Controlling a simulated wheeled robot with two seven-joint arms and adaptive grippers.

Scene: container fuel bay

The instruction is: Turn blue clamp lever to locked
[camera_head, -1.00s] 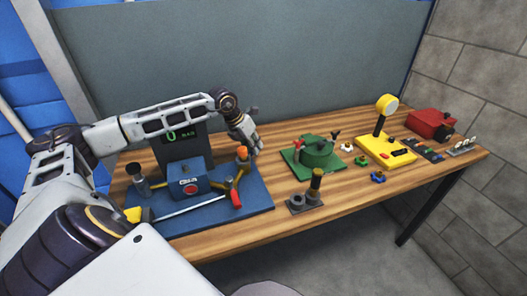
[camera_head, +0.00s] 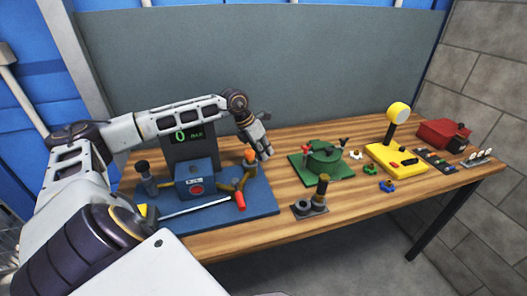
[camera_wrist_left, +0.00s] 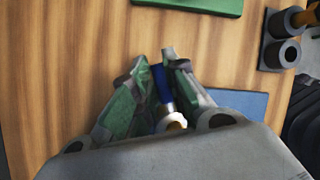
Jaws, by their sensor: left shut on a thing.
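The blue clamp lever (camera_wrist_left: 162,84) shows in the left wrist view as a short blue handle with a coppery and pale end nearer the wrist. My left gripper (camera_wrist_left: 168,58) has its fingers closed around it, one on each side. In the head view this gripper (camera_head: 264,152) is at the right rear of the blue base plate (camera_head: 262,200), close beside an orange-topped post (camera_head: 250,158). The lever cannot be made out there. My right gripper is not in view.
A blue box with a red button (camera_head: 196,180) and a red-handled lever (camera_head: 240,200) stand on the plate. The green pot fixture (camera_head: 322,158), dark holder (camera_head: 310,207) and yellow gauge unit (camera_head: 396,157) are to the right. Bare wood lies between plate and green fixture.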

